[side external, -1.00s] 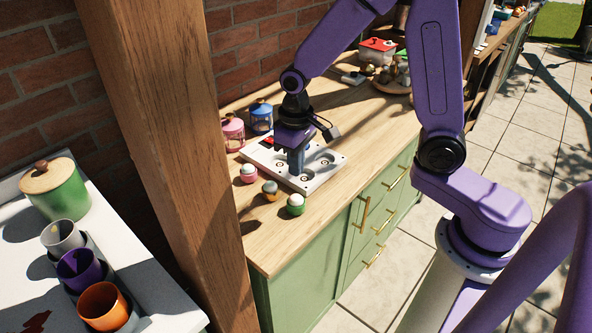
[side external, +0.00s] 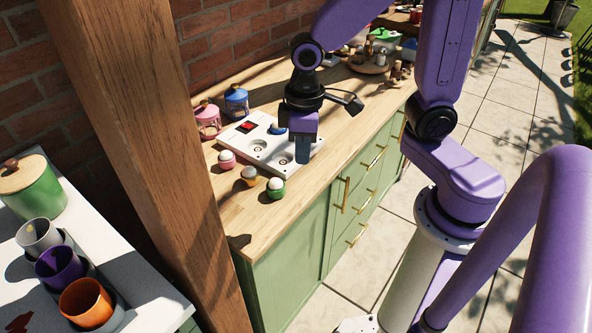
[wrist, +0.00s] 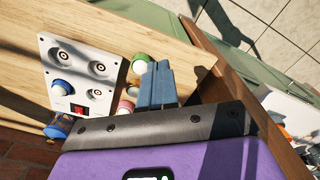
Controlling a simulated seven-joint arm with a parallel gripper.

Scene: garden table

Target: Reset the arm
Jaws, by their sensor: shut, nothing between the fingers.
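My gripper (side external: 303,152) is shut and empty, pointing down above the wooden counter near the right end of a white board. In the wrist view its blue fingers (wrist: 158,84) are pressed together, beside the board. The white board (side external: 240,134) has round sockets and a red switch (side external: 246,127). A blue piece (side external: 278,129) sits at its far side, partly hidden behind my gripper; in the wrist view a blue-and-white piece (wrist: 62,87) sits on the board.
Pink (side external: 227,159), yellow (side external: 249,175) and green (side external: 276,187) white-topped pieces stand along the counter's front. Pink (side external: 207,119) and blue (side external: 236,100) jars stand at the wall. A wooden post (side external: 150,150) rises at left. Cups and a green canister (side external: 32,187) stand on a white surface.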

